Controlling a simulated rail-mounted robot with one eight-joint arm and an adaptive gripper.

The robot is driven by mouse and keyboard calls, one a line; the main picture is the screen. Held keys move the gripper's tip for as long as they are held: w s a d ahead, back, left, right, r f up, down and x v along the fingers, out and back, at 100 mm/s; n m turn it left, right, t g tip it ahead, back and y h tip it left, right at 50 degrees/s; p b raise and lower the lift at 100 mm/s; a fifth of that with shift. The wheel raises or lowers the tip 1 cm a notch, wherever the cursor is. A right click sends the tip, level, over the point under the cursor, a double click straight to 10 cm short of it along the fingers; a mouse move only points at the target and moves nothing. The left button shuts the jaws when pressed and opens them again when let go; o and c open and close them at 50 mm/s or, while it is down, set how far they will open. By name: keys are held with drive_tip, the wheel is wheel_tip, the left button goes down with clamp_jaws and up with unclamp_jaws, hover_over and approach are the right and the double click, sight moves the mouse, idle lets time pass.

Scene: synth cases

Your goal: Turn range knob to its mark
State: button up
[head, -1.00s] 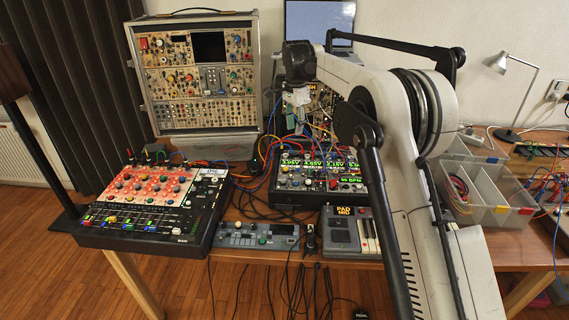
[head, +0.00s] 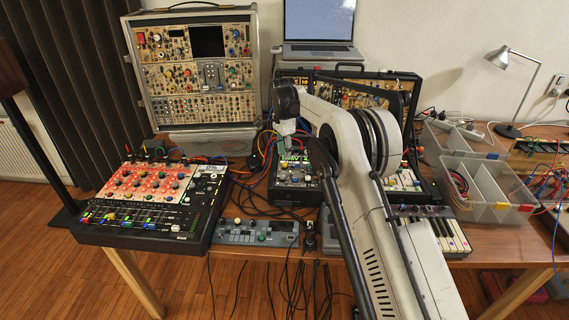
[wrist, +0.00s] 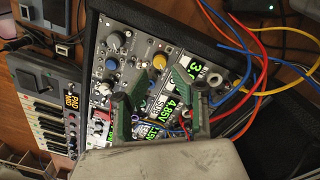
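A small black synth case (wrist: 205,35) with a grey knob panel and green number displays fills the middle of the wrist view. A grey knob (wrist: 115,40), a blue knob (wrist: 112,66) and a yellow knob (wrist: 160,60) stand on its panel. I cannot read which knob is the range knob, nor see its mark. My gripper (wrist: 160,106) is open, its green-padded fingers apart over the displays, with no knob visibly held. In the head view the case (head: 292,196) is partly hidden by my arm, and the fingers are hard to make out.
Red, blue and yellow cables (wrist: 262,65) arch beside the gripper. A mixer (head: 150,205) stands left, a grey box (head: 258,233) in front. A keyboard (head: 440,232) lies right, below clear bins (head: 487,188). A tall modular rack (head: 200,75) and laptop (head: 319,22) stand behind.

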sight(285, 164)
drive_tip(key=shift+f, duration=2.6)
drive_tip(key=shift+c, duration=0.4)
clamp_jaws()
